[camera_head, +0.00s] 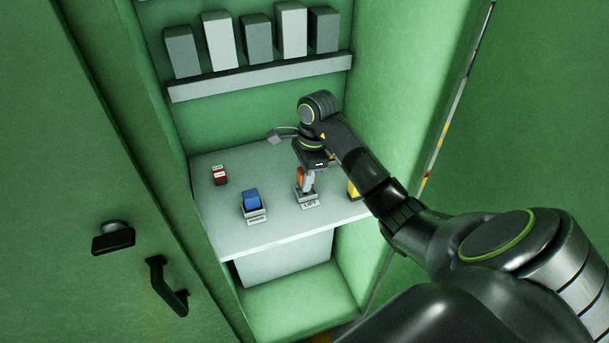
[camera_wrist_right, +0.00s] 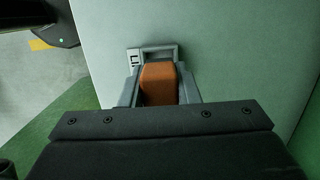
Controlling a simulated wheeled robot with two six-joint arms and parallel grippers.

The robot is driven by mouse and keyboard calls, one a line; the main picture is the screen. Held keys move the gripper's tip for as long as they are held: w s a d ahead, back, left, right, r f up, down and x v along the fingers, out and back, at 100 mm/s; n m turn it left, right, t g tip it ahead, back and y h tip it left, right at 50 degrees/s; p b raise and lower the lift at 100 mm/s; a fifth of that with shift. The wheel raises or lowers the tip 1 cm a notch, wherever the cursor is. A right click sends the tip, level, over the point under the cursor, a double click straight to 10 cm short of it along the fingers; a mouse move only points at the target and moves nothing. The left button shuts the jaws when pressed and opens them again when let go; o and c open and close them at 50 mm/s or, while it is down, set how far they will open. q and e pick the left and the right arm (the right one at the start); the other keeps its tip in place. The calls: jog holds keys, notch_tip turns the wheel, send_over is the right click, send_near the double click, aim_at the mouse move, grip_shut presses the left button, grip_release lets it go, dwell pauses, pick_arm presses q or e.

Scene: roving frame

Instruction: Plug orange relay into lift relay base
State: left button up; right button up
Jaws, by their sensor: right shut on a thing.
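The orange relay (camera_head: 300,175) is between the fingers of my right gripper (camera_head: 307,180), just above or in the lift relay base (camera_head: 305,193), which carries a "LIFT" label. In the right wrist view the orange relay (camera_wrist_right: 158,84) sits between the two grey fingers, and part of the grey base (camera_wrist_right: 158,52) shows behind it. My right gripper is shut on the relay. I cannot tell whether the relay is fully seated, as the gripper hides the joint. My left gripper is not in view.
A blue relay (camera_head: 251,200) stands in a labelled base (camera_head: 256,216) to the left. A red relay (camera_head: 219,174) lies farther left on the grey shelf (camera_head: 230,238). A yellow object (camera_head: 352,191) is at the right, partly behind my arm. Grey boxes (camera_head: 220,42) line the upper ledge.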

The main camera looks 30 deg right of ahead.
jog(key=shift+f, duration=0.2)
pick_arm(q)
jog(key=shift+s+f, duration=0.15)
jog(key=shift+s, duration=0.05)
